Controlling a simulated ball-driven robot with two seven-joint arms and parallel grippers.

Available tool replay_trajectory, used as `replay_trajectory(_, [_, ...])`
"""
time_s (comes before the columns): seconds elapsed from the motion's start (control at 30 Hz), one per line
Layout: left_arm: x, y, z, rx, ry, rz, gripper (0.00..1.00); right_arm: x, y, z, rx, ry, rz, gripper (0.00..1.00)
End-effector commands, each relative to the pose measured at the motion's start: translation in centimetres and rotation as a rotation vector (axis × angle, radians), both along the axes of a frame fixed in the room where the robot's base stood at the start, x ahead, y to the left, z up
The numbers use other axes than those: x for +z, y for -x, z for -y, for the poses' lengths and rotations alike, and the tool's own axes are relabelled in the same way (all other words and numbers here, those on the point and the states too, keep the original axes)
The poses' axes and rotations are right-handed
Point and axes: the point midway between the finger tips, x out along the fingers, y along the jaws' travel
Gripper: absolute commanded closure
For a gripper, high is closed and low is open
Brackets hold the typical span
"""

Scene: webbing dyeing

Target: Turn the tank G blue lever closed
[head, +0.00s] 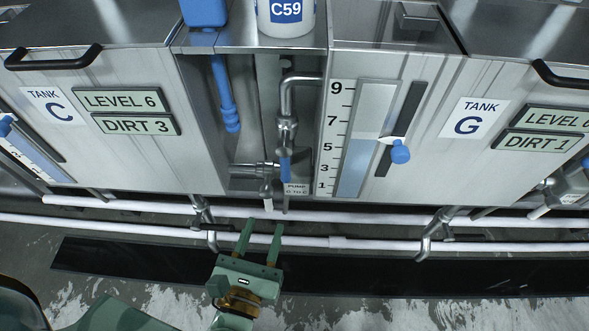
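Tank G (440,110) is the steel tank at the right, with a "TANK G" label and a level gauge. A blue lever (285,168) hangs down on the pipe at its left side, above a small "PUMP G TO C" sign. A blue knob (400,152) sits on the slot beside its gauge. Which blue part is the tank G lever I cannot tell for sure. My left gripper (265,223) is open and empty, its two green fingers apart and pointing up the picture, below the pump sign. It appears to touch no lever. My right gripper is not in view.
White pipes (380,243) run across below the tanks, near my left fingers. Tank C (130,150) stands at the left. A blue hose piece (226,95) hangs in the gap between tanks. A C59 container (287,18) stands above it. A dark floor strip (480,275) lies below.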

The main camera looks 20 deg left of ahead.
Motion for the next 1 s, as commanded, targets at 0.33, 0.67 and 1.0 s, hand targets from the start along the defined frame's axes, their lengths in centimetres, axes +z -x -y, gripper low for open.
replay_trajectory(0.33, [0.2,-7.5,-0.6,0.003,-0.004,0.007,0.61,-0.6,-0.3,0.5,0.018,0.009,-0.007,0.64])
replay_trajectory(0.67, [0.2,-14.3,-1.2,0.0,-0.007,0.004,0.61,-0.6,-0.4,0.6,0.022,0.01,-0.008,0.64])
replay_trajectory(1.0, [0.2,-15.8,-1.3,-0.002,-0.01,0.002,0.61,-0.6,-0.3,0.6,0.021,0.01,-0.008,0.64])
